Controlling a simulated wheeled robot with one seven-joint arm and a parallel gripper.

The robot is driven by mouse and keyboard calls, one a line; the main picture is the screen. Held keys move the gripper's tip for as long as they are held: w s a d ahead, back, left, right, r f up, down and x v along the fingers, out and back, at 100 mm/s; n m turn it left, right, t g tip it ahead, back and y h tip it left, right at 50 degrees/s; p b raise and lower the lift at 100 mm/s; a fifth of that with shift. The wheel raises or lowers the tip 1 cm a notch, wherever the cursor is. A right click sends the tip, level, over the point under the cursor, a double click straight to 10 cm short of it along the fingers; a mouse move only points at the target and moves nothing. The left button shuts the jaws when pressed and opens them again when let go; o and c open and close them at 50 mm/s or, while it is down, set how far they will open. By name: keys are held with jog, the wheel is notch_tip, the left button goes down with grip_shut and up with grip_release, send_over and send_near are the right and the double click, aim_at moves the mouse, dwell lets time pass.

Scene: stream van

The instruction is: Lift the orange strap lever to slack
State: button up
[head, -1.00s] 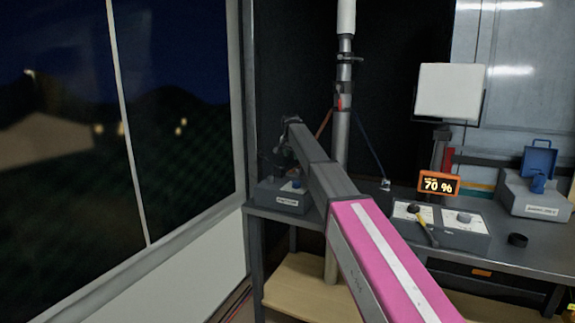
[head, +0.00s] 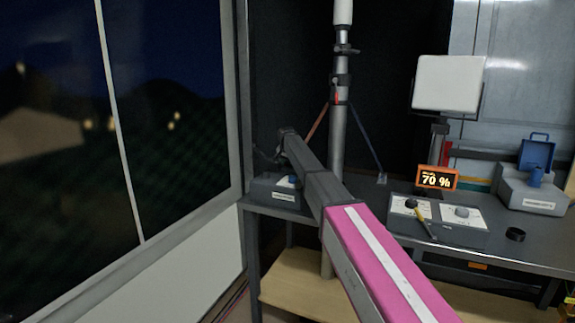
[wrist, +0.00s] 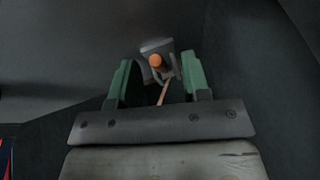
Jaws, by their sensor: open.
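In the wrist view, the orange round end of the lever (wrist: 156,61) shows on a grey bracket (wrist: 157,46). An orange strap (wrist: 164,92) runs down from it. My gripper (wrist: 158,66) is open, its green fingers on either side of the lever in the picture. I see no grip on it, and cannot tell how deep the lever sits between the fingers. In the head view, the orange-brown strap (head: 316,124) slants from the mast (head: 338,145) down to the left, behind my arm. The lever and my fingers cannot be made out there.
A window wall (head: 190,260) is at left.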

jog(key=shift+f, duration=0.15)
jog(key=shift+c, duration=0.2)
grip_shut()
jog(key=shift+w, duration=0.1)
jog(key=w+r+g, duration=0.1)
jog(key=r+g+y, duration=0.1)
jog(key=g, duration=0.1)
jog(key=w+r+g, duration=0.1)
jog(key=g, duration=0.1)
jog(key=shift+w+d+y, duration=0.35)
jog(key=shift+y, duration=0.05)
jog(key=g, duration=0.1)
jog(key=w+r+g+y, duration=0.1)
jog(key=g, duration=0.1)
jog(key=shift+w+d+r+m, duration=0.1)
jog(key=shift+w+d+m, duration=0.2)
jog(key=shift+d, duration=0.05)
jog(key=shift+w+d+r+g+y, duration=0.1)
jog(key=shift+w+d+g+y, duration=0.1)
jog(key=shift+w+g+y, duration=0.45)
jog(key=shift+s+g+h, duration=0.15)
jog(key=shift+g+h, duration=0.1)
